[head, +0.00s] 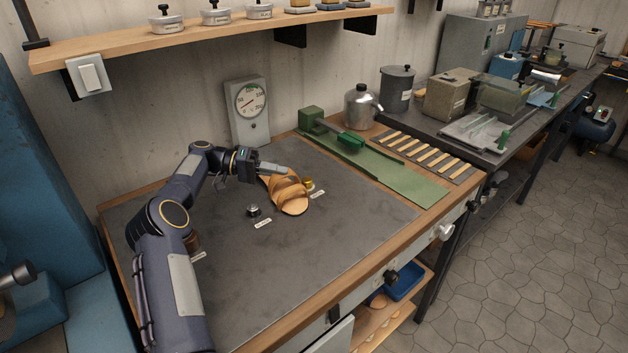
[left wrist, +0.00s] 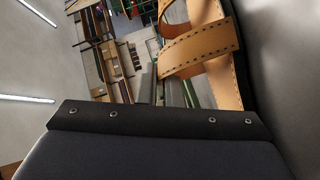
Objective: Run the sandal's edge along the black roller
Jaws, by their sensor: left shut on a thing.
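The sandal (head: 291,199), tan with crossing straps, is above the grey bench mat in the head view. My left gripper (head: 271,168) is shut on it at its far-left end. The stitched straps fill the upper right of the left wrist view (left wrist: 205,55). A small dark-topped metal piece (head: 253,210) stands on the mat left of the sandal, with a white label in front. A brass-coloured piece (head: 309,184) stands close to the sandal's right side, also labelled. The labels are too small to read, so I cannot tell which piece is the black roller. Contact with the sandal is unclear.
A brown piece (head: 193,241) is partly hidden behind my left arm. A dial gauge (head: 249,105) stands at the back of the bench. A green tool on a board (head: 350,146) and wooden strips (head: 425,152) lie to the right. The mat's front right is clear.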

